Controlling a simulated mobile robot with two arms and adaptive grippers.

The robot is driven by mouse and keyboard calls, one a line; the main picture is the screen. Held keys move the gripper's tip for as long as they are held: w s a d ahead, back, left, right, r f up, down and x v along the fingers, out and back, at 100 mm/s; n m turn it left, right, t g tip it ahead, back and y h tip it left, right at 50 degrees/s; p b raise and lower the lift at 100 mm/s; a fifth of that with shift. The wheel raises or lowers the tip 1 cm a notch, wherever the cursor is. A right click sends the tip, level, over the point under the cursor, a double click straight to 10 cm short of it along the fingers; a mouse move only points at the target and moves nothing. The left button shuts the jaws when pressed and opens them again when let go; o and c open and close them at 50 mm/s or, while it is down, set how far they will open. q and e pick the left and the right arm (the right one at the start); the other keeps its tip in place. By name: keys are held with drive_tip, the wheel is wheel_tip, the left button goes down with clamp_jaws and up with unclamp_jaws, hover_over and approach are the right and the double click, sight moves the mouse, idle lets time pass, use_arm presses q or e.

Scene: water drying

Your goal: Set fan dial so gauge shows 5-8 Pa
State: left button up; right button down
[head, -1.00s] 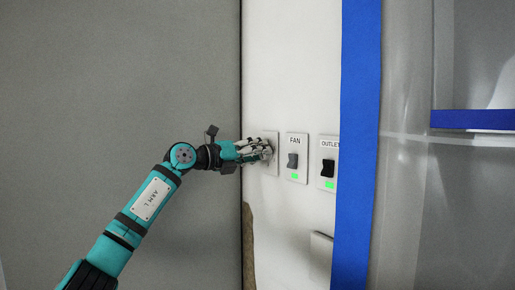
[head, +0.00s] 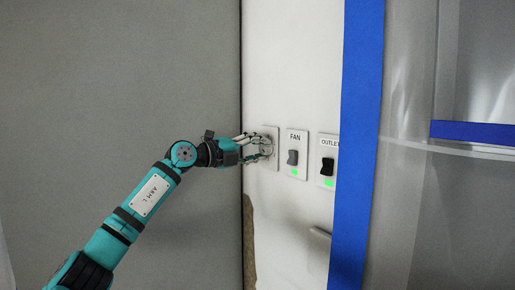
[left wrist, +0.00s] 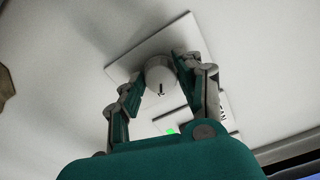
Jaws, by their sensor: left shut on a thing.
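The fan dial is a round white knob (left wrist: 160,76) with a short dark mark, on a square white plate (left wrist: 124,66) in the left wrist view. The plate also shows in the head view (head: 273,132), left of the FAN switch. My left gripper (head: 261,146) is at the dial, its fingers on opposite sides of it. In the left wrist view my left gripper (left wrist: 159,74) is shut on the dial. In the head view the fingers partly hide the dial. No gauge shows in either view. My right gripper is not in view.
A FAN switch (head: 292,158) with a green light is just right of the dial. An OUTLET switch (head: 327,166) with a green light is farther right. A blue upright post (head: 357,140) borders the panel on the right. A large grey surface fills the left.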

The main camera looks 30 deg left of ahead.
use_arm(q)
drive_tip(key=o, duration=1.1)
drive_tip(key=shift+o, duration=0.2)
drive_tip(key=v, duration=1.2)
